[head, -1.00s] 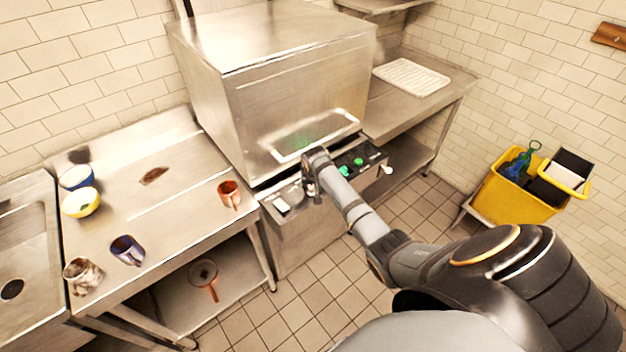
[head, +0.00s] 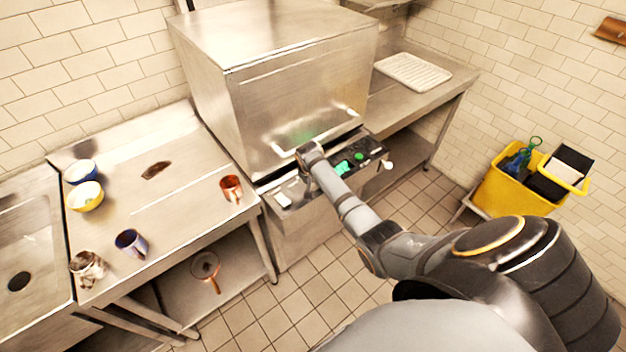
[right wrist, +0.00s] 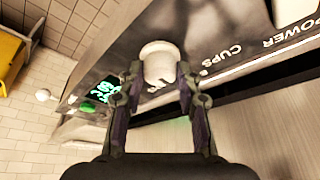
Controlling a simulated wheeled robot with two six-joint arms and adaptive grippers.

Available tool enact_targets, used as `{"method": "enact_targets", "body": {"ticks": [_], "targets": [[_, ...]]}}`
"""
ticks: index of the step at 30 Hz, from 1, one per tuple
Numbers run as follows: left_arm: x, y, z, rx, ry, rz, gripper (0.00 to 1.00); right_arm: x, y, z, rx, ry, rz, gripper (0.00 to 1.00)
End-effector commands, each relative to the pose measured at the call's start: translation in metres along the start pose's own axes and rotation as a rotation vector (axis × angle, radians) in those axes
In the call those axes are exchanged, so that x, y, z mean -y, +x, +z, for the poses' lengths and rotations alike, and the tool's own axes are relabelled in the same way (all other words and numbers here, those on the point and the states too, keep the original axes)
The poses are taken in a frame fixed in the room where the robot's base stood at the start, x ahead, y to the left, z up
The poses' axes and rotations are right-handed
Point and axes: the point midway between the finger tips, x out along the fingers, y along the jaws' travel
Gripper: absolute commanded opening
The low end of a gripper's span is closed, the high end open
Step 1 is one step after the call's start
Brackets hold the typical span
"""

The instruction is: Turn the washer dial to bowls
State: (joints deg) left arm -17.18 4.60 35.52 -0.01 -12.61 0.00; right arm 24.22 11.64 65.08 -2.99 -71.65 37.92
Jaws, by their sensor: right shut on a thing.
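The washer (head: 255,105) is a steel box machine with a dark control panel (head: 376,157) along its front. The washer dial (right wrist: 160,62) is a pale round knob in the right wrist view, with the word CUPS printed beside it. My right gripper (right wrist: 160,77) is shut on the dial, one finger on each side. In the head view my right gripper (head: 307,178) is at the panel's left part and hides the dial. I see no bowls label, and the dial's pointer is not clear. My left gripper is out of view.
A green-lit display (head: 345,167) and a green button (head: 361,156) are on the panel. The left counter holds a copper mug (head: 231,189), a blue mug (head: 131,243), a marbled mug (head: 87,268) and stacked bowls (head: 85,196). A yellow bucket (head: 515,192) stands at right.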

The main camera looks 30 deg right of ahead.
Motion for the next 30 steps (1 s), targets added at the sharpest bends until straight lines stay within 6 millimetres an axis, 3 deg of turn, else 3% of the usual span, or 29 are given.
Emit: {"method": "enact_targets", "body": {"ticks": [1, 5, 17, 30], "targets": [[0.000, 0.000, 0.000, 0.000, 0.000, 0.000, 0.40, 0.000, 0.000, -0.001, -0.002, 0.000, -0.001, 0.38], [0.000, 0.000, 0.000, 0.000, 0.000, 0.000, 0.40, 0.000, 0.000, -0.001, -0.001, 0.000, -0.001, 0.56], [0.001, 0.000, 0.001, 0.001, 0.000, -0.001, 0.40, 0.000, -0.008, -0.001, -0.002, -0.001, -0.002, 0.57], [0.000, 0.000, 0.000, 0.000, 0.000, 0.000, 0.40, 0.001, -0.102, -0.001, -0.002, -0.001, -0.002, 0.57]]}}
